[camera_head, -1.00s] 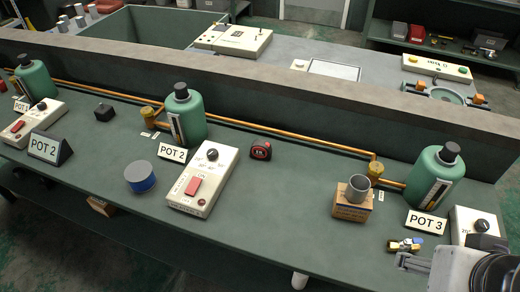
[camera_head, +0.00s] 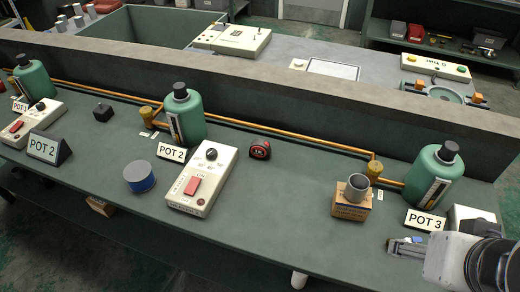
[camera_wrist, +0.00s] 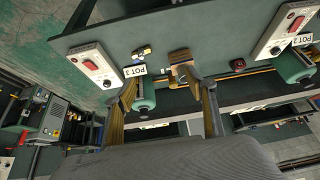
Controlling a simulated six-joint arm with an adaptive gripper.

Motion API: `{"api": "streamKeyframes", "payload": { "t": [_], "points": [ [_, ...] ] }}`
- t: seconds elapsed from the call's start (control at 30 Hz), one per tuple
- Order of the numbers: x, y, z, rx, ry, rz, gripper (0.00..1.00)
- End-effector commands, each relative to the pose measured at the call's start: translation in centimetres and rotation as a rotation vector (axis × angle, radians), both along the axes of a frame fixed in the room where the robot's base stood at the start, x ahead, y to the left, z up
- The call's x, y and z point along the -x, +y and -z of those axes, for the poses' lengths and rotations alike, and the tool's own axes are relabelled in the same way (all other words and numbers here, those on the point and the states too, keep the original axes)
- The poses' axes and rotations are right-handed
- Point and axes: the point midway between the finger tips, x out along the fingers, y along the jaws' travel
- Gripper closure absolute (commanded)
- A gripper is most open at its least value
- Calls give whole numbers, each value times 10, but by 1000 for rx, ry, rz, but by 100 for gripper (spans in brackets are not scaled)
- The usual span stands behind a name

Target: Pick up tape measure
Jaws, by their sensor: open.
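The tape measure (camera_head: 260,150), small, red and black, lies on the green bench to the right of the POT 2 control box. It also shows in the wrist view (camera_wrist: 238,65), to the upper right of my fingers. My gripper (camera_head: 403,247) is at the bench's right end, in front of the POT 3 sign, well away from the tape measure. In the wrist view my two fingers (camera_wrist: 162,85) are apart with nothing held between them.
A cardboard box with a grey cup (camera_head: 352,198) stands between my gripper and the tape measure. Green bottles (camera_head: 183,115) and copper pipe (camera_head: 300,138) run along the back wall. The POT 2 control box (camera_head: 203,180) is left of the tape measure.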

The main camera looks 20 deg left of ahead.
Motion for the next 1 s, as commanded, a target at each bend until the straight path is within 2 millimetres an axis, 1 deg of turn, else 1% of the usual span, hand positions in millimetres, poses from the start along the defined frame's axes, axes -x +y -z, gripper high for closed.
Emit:
{"api": "streamKeyframes", "payload": {
  "t": [0.17,0.53,0.8,1.0],
  "points": [
    [-31,21,-7,-40,-33,-46,44],
    [-110,83,-24,-143,-129,-134,44],
    [-164,129,-28,-209,-195,-170,44],
    [-202,164,-26,-248,-241,-183,44]
  ]
}}
